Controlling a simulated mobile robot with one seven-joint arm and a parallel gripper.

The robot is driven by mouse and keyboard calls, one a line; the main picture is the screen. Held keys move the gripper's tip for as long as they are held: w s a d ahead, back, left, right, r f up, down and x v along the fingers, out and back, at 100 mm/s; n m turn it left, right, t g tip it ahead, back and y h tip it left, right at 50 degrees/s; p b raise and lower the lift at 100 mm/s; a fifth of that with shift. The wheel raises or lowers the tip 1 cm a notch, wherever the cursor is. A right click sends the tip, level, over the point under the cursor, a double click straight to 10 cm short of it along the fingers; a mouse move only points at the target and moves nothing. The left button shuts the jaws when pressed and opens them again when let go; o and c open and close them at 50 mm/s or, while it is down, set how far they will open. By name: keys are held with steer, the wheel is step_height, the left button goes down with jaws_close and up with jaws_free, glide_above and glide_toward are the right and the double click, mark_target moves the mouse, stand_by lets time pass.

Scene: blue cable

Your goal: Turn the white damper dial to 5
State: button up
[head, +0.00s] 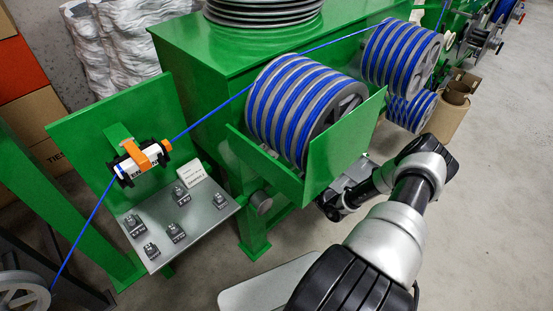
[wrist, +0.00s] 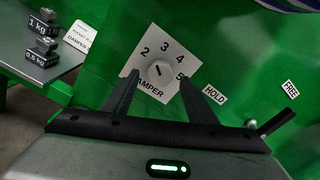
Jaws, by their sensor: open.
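The white damper dial (wrist: 160,71) sits on a white square plate (wrist: 181,56) fixed to a green panel in the wrist view. The plate shows 2, 3, 4 and 5 around the dial and the word DAMPER, partly covered, below. A short dark mark is on the dial face; which number it points to is hard to tell. My gripper (wrist: 158,75) is open, with one dark finger on either side of the dial; I cannot tell whether they touch it. In the head view the dial is hidden.
A dark lever (wrist: 276,125) stands right of the dial, near the HOLD (wrist: 215,95) and FREE (wrist: 290,91) labels. A shelf (head: 208,218) with several small weights is at left. Blue cable wraps a large grooved drum (head: 290,100) above green guard plates (head: 340,145).

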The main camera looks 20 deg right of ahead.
mark_target(275, 157)
steer(key=shift+x, duration=1.65)
steer(key=c, duration=1.1)
steer(key=shift+o, duration=0.2)
steer(key=m+b, duration=0.4)
steer(key=m, duration=1.5)
steer(key=shift+s+g, duration=0.1)
steer(key=shift+g, duration=0.2)
steer(key=shift+m, duration=0.4)
